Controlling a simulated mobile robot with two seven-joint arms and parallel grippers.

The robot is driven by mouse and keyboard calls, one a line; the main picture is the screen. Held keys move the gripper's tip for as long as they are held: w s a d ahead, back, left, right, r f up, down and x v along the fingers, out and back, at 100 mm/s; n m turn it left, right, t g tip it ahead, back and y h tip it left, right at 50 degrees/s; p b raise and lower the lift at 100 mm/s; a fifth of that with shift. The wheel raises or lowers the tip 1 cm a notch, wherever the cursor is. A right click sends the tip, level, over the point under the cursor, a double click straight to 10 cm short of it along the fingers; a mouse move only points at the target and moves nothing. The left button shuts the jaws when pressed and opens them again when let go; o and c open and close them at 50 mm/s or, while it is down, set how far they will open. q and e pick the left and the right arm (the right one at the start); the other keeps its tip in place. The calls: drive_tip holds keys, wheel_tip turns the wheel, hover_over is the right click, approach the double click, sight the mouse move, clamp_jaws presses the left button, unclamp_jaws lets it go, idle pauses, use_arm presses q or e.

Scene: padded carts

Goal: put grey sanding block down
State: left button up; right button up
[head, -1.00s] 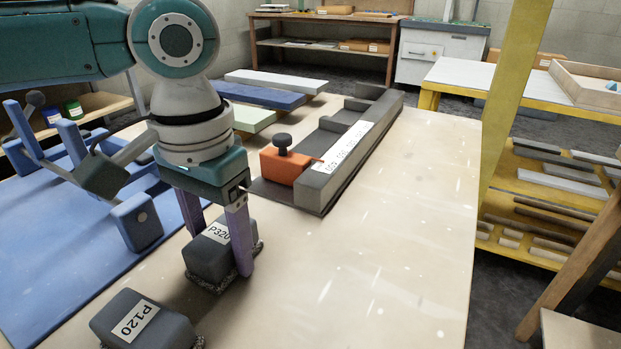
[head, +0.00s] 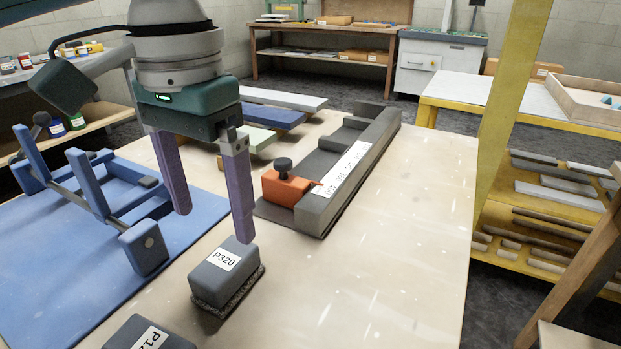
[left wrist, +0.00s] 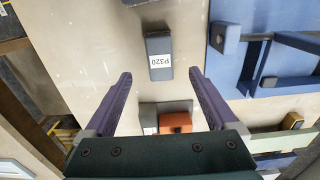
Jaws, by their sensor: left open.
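A grey sanding block labelled P320 (head: 225,272) rests on the pale table top in the head view. It also shows in the left wrist view (left wrist: 158,55), beyond the fingers and apart from them. A second grey block (head: 148,335) with a partly cut-off label sits at the bottom edge of the head view. My left gripper (head: 214,225) is open and empty, with its purple fingers above and behind the P320 block. In the left wrist view its fingers (left wrist: 160,80) are spread wide. My right gripper is not in view.
A blue mat (head: 60,260) with a blue clamp frame (head: 95,200) lies left. A grey fixture (head: 335,190) with an orange block (head: 284,187) stands behind the sanding blocks. The table's right side is clear. A yellow post (head: 510,110) stands beyond the right edge.

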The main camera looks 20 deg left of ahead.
use_arm(q)
drive_tip(key=shift+r, duration=1.45)
